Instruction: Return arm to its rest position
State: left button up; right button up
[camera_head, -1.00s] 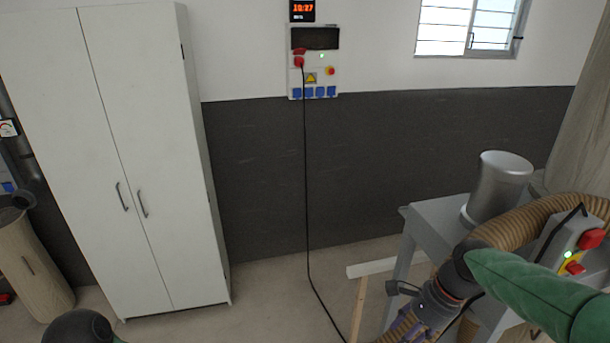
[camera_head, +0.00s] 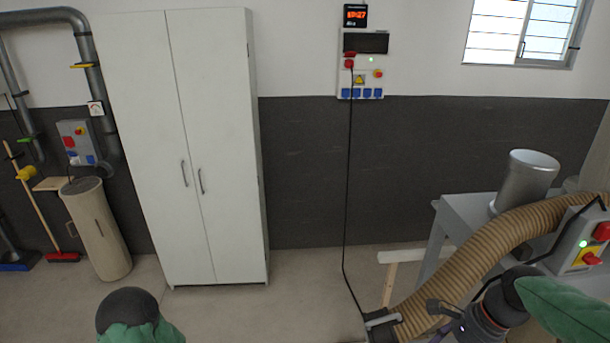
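My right arm, green with dark joints, comes in from the right edge. My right gripper (camera_head: 383,321) is dark, low in the picture in front of the ribbed hose, apart from the machine's switch box. It is too small and dark to tell whether its fingers are open. Of my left arm only a green and dark grey rounded joint shows at the bottom left. My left gripper is out of the picture.
A grey machine table (camera_head: 462,214) with a ribbed hose (camera_head: 480,250) and a red-button switch box (camera_head: 580,243) stands at the right. A white cabinet (camera_head: 190,150) is at the left, beside a beige cylinder (camera_head: 97,230).

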jog(key=w+a+f+n+b, duration=0.1)
jog(key=a+f+n+b, duration=0.15)
jog(key=f, duration=0.75)
jog(key=w+a+f+n+b, duration=0.15)
jog(key=f+b, duration=0.25)
jog(key=f, duration=0.6)
jog(key=w+a+f+n+b, duration=0.2)
jog(key=a+f+b, duration=0.1)
jog(key=f, duration=0.7)
pick_arm(q)
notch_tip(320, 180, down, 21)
jog(key=b, duration=1.1)
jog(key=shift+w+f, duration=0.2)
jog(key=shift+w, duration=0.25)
pick_arm(e)
jog(key=s+a+f+n, duration=0.2)
jog(key=s+a+f, duration=0.2)
jog(key=f, duration=0.5)
jog(key=s+a+f+n, duration=0.3)
jog(key=f, duration=0.7)
jog(key=s+a+f+n, duration=0.2)
jog(key=s+a+f, duration=0.2)
jog(key=f, duration=0.6)
jog(key=shift+s+a+n+h, duration=0.3)
